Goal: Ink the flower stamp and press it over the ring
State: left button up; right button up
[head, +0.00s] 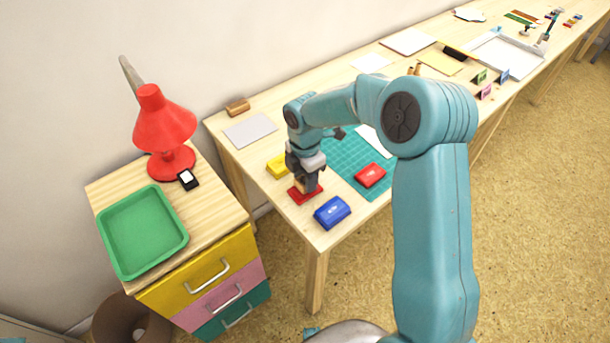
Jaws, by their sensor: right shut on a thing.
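My right gripper (304,183) points down near the front left corner of the long table. It is shut on a small, mostly hidden wooden piece, likely the stamp. Directly under it lies a flat red inkpad (295,196). The held piece looks on or just above this pad; I cannot tell which. A yellow inkpad (276,165) lies behind the gripper, and a blue inkpad (332,212) in front of it. A red block-like piece (370,175) lies on the green cutting mat (345,160). No flower design or ring can be made out. My left gripper is out of view.
White paper (372,142) on the mat is partly behind my right arm. A grey sheet (250,131) and wooden block (237,107) lie at the back left. A drawer cabinet with a green tray (181,240) and red lamp (165,130) stands left of the table.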

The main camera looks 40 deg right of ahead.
jog(key=shift+r, duration=0.45)
notch_tip(320, 180, up, 6)
jog(key=p, duration=0.5)
jog(key=shift+f, duration=0.25)
dwell(0.4)
